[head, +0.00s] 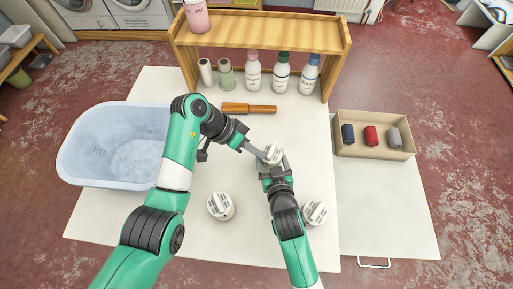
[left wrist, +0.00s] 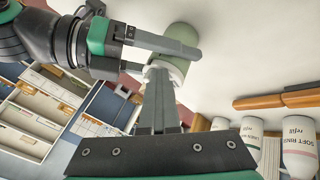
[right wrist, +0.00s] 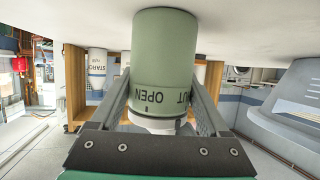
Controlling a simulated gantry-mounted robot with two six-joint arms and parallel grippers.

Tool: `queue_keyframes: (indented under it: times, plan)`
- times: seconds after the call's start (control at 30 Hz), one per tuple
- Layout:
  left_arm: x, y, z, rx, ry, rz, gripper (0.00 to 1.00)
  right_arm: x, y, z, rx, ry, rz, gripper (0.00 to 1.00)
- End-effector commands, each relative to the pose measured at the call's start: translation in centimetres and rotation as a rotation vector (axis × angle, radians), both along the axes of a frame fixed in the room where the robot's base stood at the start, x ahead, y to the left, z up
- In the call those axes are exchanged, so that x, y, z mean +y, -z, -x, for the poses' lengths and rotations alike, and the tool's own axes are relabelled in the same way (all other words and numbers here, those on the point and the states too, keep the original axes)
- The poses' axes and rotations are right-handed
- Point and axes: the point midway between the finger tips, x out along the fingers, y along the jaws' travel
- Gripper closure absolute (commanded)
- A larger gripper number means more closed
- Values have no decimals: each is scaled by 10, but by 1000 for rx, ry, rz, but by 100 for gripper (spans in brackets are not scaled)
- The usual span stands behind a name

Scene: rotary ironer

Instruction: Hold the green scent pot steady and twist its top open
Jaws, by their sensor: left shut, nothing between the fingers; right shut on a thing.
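The green scent pot (right wrist: 165,60) stands between the fingers of my right gripper (right wrist: 165,105), which is shut on it. Its green body carries the words OPEN and part of SHUT, with a small dark mark near OPEN. Its white ridged top (head: 272,153) shows in the head view, and green body and white top also show in the left wrist view (left wrist: 182,40). My left gripper (head: 260,153) is shut and empty, with its fingertips at the white top. In the left wrist view its fingers (left wrist: 158,80) overlap the top; whether they touch it I cannot tell.
Two more white-topped pots (head: 220,206) (head: 314,212) stand on the white table (head: 110,215). A blue basin (head: 82,150) is at left, a wooden-handled tool (head: 248,108) behind. A wooden shelf (head: 265,27) has several bottles below. A tray (head: 345,150) with rolled cloths lies right.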

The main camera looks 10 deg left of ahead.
Motion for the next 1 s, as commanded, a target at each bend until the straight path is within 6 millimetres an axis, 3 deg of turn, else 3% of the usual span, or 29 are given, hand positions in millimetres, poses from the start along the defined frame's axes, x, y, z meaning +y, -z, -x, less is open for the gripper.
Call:
queue_keyframes:
  times: [1.0]
  plan:
    - [-25,0,23,0,1,1,100,0,0,0,1,0,0,79]
